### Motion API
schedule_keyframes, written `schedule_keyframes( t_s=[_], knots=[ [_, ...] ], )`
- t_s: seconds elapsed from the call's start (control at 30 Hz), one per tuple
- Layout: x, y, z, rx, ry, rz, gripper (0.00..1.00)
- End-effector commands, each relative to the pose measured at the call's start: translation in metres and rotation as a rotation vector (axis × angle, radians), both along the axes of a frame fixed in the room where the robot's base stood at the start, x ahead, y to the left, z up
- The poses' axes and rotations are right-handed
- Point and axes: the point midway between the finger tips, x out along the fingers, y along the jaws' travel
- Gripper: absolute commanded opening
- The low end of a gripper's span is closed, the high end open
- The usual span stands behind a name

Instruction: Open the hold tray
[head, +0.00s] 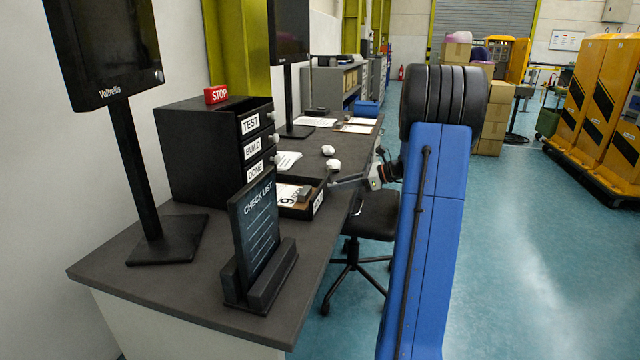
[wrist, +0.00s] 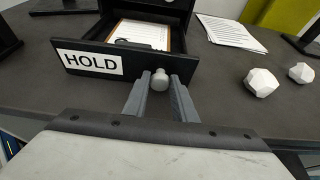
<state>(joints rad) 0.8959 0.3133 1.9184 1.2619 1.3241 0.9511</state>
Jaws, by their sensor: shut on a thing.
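The hold tray (wrist: 92,62) is a black drawer with a white HOLD label on its front and a round grey knob (wrist: 159,79). It stands pulled out, and a clipboard with paper (wrist: 140,34) shows inside. In the head view the tray (head: 314,203) sticks out at the bottom of the black drawer unit (head: 197,155). My gripper (wrist: 159,88) is shut on the knob, one finger on each side. In the head view my gripper (head: 345,182) is small and partly dark beside the tray front.
Closed TEST, BUILD and DONE drawers (head: 254,146) sit above the tray. A check list stand (head: 258,250) is at the desk's near end. Two white lumps (wrist: 262,82) and papers (wrist: 231,32) lie right of the tray. A black chair (head: 372,215) stands by the desk edge.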

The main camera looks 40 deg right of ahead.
Motion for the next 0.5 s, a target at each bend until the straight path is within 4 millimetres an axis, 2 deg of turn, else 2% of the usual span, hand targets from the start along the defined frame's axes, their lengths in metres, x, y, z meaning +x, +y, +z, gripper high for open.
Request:
schedule_keyframes(
  t_s=[0.2, 0.5],
  knots=[
    [-0.029, -0.023, 0.000, 0.000, 0.000, -0.002, 0.00],
    [-0.044, -0.034, 0.000, 0.000, 0.000, 0.000, 0.00]
  ],
)
